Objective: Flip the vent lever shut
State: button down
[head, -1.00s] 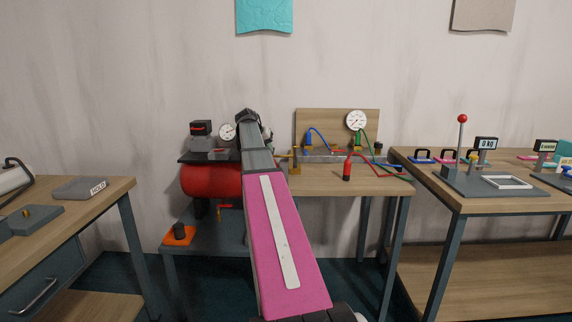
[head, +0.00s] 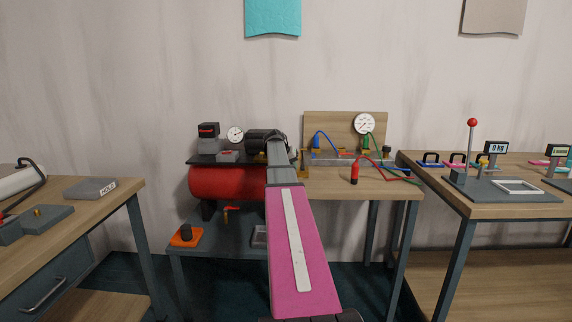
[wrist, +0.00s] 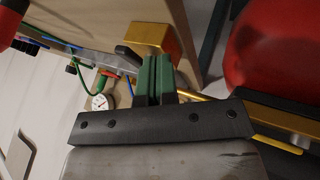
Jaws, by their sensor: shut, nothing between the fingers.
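My gripper (wrist: 156,75) is shut and empty, its green fingers pressed together. In the wrist view the fingertips are close to a brass block (wrist: 148,37). A short dark grey handle (wrist: 128,54) shows beside this block, left of the fingers; I cannot tell whether the fingers touch it. A red lever (head: 231,209) hangs under the red tank (head: 222,182) in the head view. I cannot tell for sure which of the two is the vent lever. In the head view my arm hides the fingers and most of the brass fitting.
A brass pipe (wrist: 201,94) runs just right of the fingers, towards the red tank. Tables stand on the left (head: 125,196) and right (head: 420,172).

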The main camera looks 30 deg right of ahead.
jog(key=shift+s+d, duration=0.35)
jog(key=shift+d, duration=0.2)
jog(key=shift+s+d+n+t, duration=0.1)
jog(key=shift+s+n+t, duration=0.2)
jog(key=shift+n, duration=0.3)
jog(key=shift+s+d+n+t+y, duration=0.2)
jog(key=shift+s+n+t, duration=0.1)
jog(key=shift+n+t, duration=0.25)
jog(key=shift+s+d+n+t+y, duration=0.2)
jog(key=shift+s+n+t, duration=0.15)
jog(key=shift+n, duration=0.4)
jog(key=d+n+t+y, duration=0.1)
jog(key=n, duration=0.1)
jog(key=s+d+n+t, duration=0.1)
jog(key=n, duration=0.1)
jog(key=shift+n+y, duration=0.3)
jog(key=shift+y, duration=0.1)
jog(key=d+n+y, duration=0.1)
jog(key=n+t+y, duration=0.1)
jog(key=n, duration=0.1)
jog(key=shift+s+d+n, duration=0.15)
jog(key=shift+d+n, duration=0.15)
jog(key=shift+d, duration=0.05)
jog(key=n+y, duration=0.1)
jog(key=d+n+t+y, duration=0.1)
jog(key=n, duration=0.1)
jog(key=shift+d, duration=0.2)
jog(key=shift+a, duration=0.1)
